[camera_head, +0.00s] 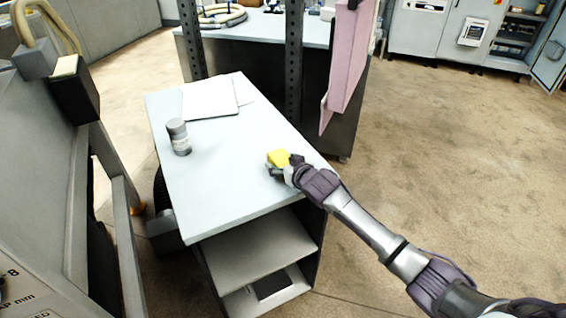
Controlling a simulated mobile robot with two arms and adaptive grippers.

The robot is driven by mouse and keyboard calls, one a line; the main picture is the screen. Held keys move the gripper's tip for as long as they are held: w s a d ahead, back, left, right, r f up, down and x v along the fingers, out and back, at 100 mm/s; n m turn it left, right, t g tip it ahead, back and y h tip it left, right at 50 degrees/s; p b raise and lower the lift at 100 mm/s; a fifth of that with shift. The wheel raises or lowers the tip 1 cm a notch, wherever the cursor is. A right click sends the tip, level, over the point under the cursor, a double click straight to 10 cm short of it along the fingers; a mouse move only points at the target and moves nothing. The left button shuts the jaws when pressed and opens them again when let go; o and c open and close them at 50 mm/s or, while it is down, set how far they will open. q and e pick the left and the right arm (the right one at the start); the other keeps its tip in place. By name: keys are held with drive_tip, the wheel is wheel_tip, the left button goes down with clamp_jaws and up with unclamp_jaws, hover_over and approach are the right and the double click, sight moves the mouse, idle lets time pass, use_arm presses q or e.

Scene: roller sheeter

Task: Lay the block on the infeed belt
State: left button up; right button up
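A small yellow block (278,158) is at the right edge of the pale cart top (225,190). My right gripper (284,166) comes in from the lower right and its dark fingertips are right at the block. The gripper hides the block's near side and lower part, so I cannot tell whether the fingers are closed on it or whether it rests on the top. My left gripper is not in view. I cannot make out an infeed belt in this view.
A grey canister (179,137) and white sheets (209,98) are on the cart top. A grey machine (35,180) stands at the left. A perforated post (293,60) and a pink panel (346,60) rise behind the cart. The floor at right is clear.

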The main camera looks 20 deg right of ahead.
drive_tip(key=shift+o, duration=0.6)
drive_tip(key=shift+f+b, duration=0.2)
drive_tip(key=shift+b, duration=0.3)
drive_tip(key=b+v, duration=0.1)
drive_tip(key=v, duration=1.3)
drive_tip(key=shift+d, duration=0.15)
drive_tip(key=shift+w, duration=0.15)
